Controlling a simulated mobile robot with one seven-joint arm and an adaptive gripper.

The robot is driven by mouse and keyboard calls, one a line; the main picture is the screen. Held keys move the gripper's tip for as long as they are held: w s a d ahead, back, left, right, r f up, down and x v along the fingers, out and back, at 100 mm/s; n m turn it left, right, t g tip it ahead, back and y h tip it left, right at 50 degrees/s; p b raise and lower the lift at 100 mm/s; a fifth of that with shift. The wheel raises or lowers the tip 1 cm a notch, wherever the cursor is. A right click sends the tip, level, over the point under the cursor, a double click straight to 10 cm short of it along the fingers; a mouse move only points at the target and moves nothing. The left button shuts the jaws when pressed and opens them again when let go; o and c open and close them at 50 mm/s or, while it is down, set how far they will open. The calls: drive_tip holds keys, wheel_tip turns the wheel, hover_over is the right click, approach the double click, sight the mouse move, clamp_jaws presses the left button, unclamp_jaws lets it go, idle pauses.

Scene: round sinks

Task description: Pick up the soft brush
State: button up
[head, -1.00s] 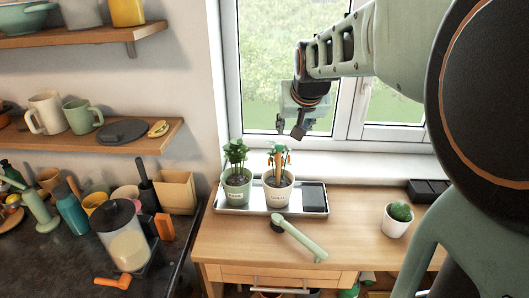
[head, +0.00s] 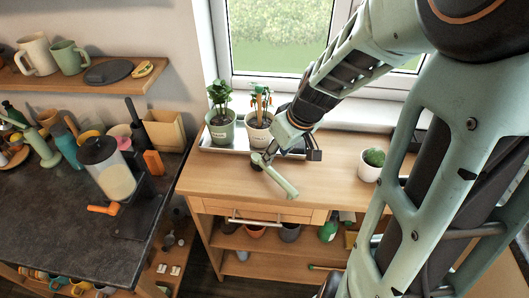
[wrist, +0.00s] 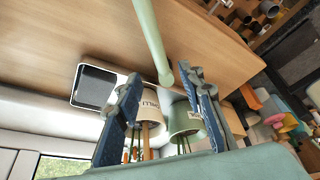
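The soft brush (head: 280,181), with a pale green handle and dark bristle end, lies on the wooden table in front of the tray. My gripper (head: 288,154) is low over the table, by the head end of the brush, partly covering it. In the wrist view the brush (wrist: 151,40) shows as a green bar ending between my two spread fingers (wrist: 160,78). The gripper is open and empty. I cannot tell how high the fingertips are above the brush.
Two potted plants (head: 221,126) stand on a metal tray (head: 207,146) just behind the brush. A small cactus pot (head: 370,166) is to the right. The table's front is clear.

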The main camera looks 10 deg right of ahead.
sight(270, 169)
drive_tip(key=x, duration=0.4)
drive_tip(key=shift+w+a+f, duration=0.1)
drive_tip(key=shift+f, duration=0.25)
drive_tip(key=f, duration=0.4)
drive_tip(key=shift+w+a, duration=0.1)
drive_tip(key=shift+w, duration=0.15)
drive_tip(key=shift+w+a+f, duration=0.1)
drive_tip(key=shift+w+f, duration=0.15)
drive_tip(key=shift+f, duration=0.4)
clamp_jaws()
